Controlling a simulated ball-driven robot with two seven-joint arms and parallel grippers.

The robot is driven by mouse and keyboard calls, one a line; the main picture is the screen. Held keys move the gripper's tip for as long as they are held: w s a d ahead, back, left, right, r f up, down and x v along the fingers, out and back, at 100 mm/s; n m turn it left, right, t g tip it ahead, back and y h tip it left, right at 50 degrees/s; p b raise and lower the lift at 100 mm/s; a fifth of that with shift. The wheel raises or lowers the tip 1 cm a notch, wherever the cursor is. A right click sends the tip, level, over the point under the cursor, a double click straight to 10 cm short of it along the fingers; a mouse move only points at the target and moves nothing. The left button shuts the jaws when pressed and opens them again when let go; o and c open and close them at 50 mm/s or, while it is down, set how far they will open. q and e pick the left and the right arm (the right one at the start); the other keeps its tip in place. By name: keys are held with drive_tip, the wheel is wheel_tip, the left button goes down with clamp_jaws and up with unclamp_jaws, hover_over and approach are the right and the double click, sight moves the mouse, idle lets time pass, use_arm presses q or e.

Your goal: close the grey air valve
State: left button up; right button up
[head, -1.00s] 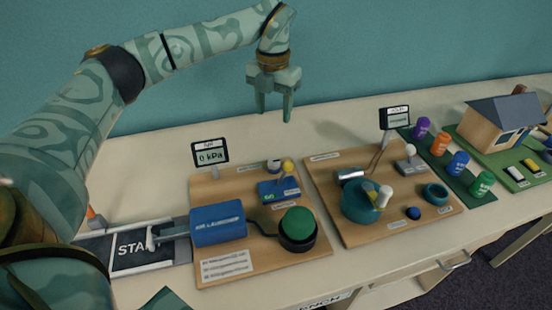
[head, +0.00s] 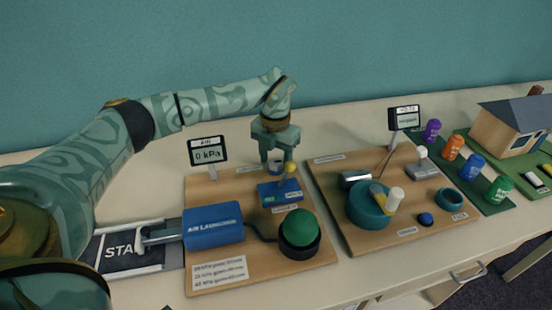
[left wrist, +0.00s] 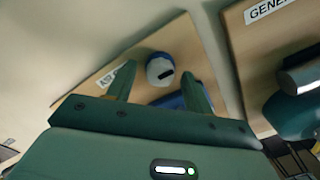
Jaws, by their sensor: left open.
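The grey air valve (head: 276,167) is a small round knob at the back of the air launcher board, largely hidden behind my left gripper in the head view. In the left wrist view its pale round top (left wrist: 160,68) carries a dark bar-shaped mark. My left gripper (head: 277,168) points down with its fingers open at the valve. In the left wrist view the valve shows between and slightly beyond the fingertips (left wrist: 160,82). I cannot tell whether the fingers touch it. My right gripper is not in view.
The gauge screen (head: 208,152) reads 0 kPa to the left. The green dome (head: 299,227) and blue launcher (head: 213,225) are nearer. The generator board (head: 340,218) is at right.

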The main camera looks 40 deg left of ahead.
use_arm(q)
drive_tip(key=c, duration=1)
